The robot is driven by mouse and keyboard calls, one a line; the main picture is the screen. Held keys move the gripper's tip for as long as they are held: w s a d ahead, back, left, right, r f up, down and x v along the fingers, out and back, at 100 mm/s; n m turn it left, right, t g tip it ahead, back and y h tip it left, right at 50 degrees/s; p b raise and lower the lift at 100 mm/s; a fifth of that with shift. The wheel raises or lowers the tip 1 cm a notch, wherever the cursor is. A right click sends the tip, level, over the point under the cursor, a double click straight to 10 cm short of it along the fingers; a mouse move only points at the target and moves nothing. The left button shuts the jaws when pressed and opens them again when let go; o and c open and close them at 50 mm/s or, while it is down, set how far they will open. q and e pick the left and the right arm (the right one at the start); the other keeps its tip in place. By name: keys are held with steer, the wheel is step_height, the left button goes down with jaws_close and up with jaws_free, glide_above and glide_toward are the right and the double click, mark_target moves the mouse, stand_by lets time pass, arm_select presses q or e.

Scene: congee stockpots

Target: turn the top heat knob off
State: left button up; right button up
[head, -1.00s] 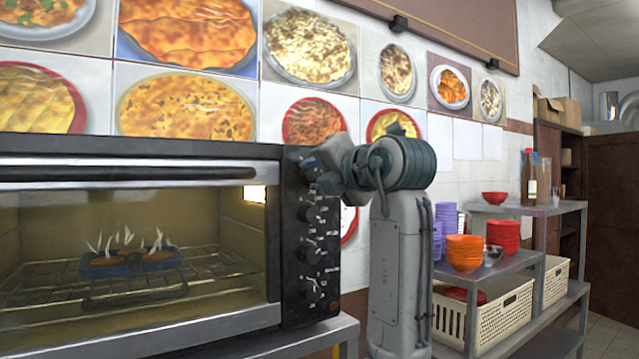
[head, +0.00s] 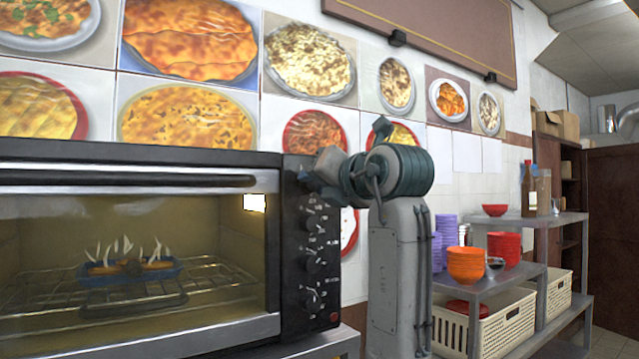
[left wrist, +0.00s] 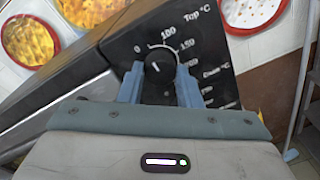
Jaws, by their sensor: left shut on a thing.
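The black oven (head: 140,158) stands at the left with its control panel (head: 325,260) on the right side. The top heat knob (left wrist: 160,66) is the uppermost one, beside the "Top °C" label in the left wrist view. A white mark shows on the knob's face, with the numbers of its dial arching around it. My left gripper (head: 308,178) is at the top of the panel in the head view and hides this knob there. In the left wrist view its blue fingers (left wrist: 160,88) are shut on the knob, one on each side. My right gripper is in neither view.
More knobs (head: 313,262) run down the panel below my gripper. A dish with flames (head: 130,268) sits on the rack inside the lit oven. A metal shelf (head: 505,272) with bowls and baskets stands to the right. Food pictures cover the wall behind.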

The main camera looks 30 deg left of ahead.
arm_select(q)
steer(key=shift+r, duration=0.1)
steer(key=o, duration=1)
steer(key=shift+a, duration=0.2)
steer(key=shift+s+d, duration=0.1)
steer(key=shift+d, duration=0.35)
steer(key=shift+b+v, duration=1.2)
steer(key=shift+v, duration=3.75)
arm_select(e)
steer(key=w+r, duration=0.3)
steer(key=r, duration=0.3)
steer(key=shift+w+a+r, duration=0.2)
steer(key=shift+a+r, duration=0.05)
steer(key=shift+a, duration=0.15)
arm_select(q)
steer(key=shift+s, duration=0.1)
